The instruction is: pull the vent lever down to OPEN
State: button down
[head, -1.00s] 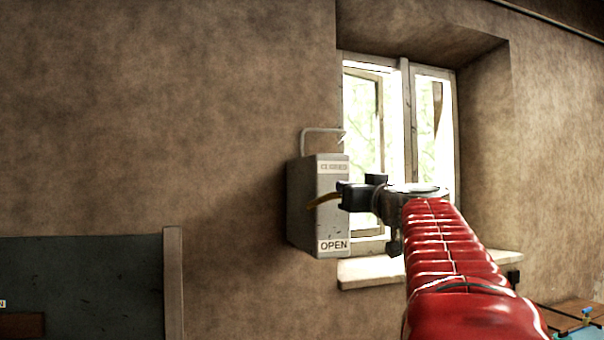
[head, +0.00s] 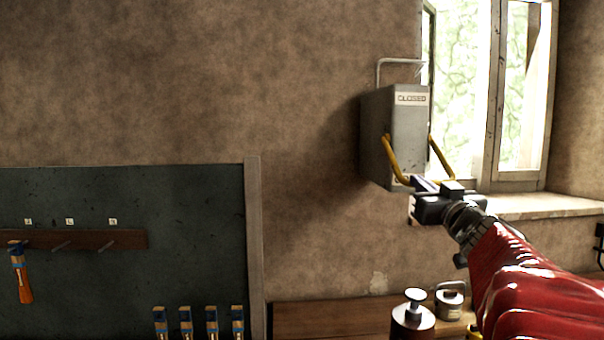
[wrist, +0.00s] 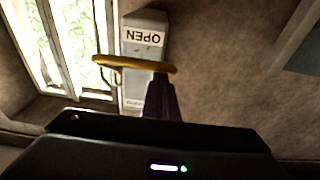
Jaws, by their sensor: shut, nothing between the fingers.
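The vent box (head: 411,125) is grey and hangs on the wall beside the window, with a CLOSED label near its top. Its yellow lever (head: 444,158) is a U-shaped bail whose arms slope down and forward to a crossbar near the box's lower end. My gripper (head: 413,182) is shut and empty at the crossbar, and it hides the lower front of the box in the head view. In the wrist view, the crossbar (wrist: 120,64) crosses at the tips of my gripper (wrist: 161,78), seemingly touching. The OPEN label (wrist: 143,38) shows there, upside down.
The window (head: 515,100) and its sill (head: 550,205) are right of the box. Below is a wooden bench (head: 330,318) with metal weights (head: 450,302). A dark tool board (head: 150,205) is at left. The wall between is bare.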

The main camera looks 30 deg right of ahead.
jog(key=f, duration=0.3)
jog(key=shift+w+d+f, duration=0.15)
jog(key=shift+w+d, duration=0.15)
jog(key=shift+w, duration=0.1)
jog(key=shift+w+a+r, duration=0.1)
jog(key=shift+w+r, duration=0.1)
jog(key=shift+r, duration=0.05)
jog(key=shift+s+a+r, duration=0.45)
jog(key=shift+a+r, duration=0.05)
jog(key=shift+r, duration=0.05)
jog(key=s+a+f, duration=0.1)
jog(key=s+f, duration=0.4)
jog(key=f, duration=0.3)
jog(key=shift+f, duration=0.25)
jog(key=shift+a, duration=0.1)
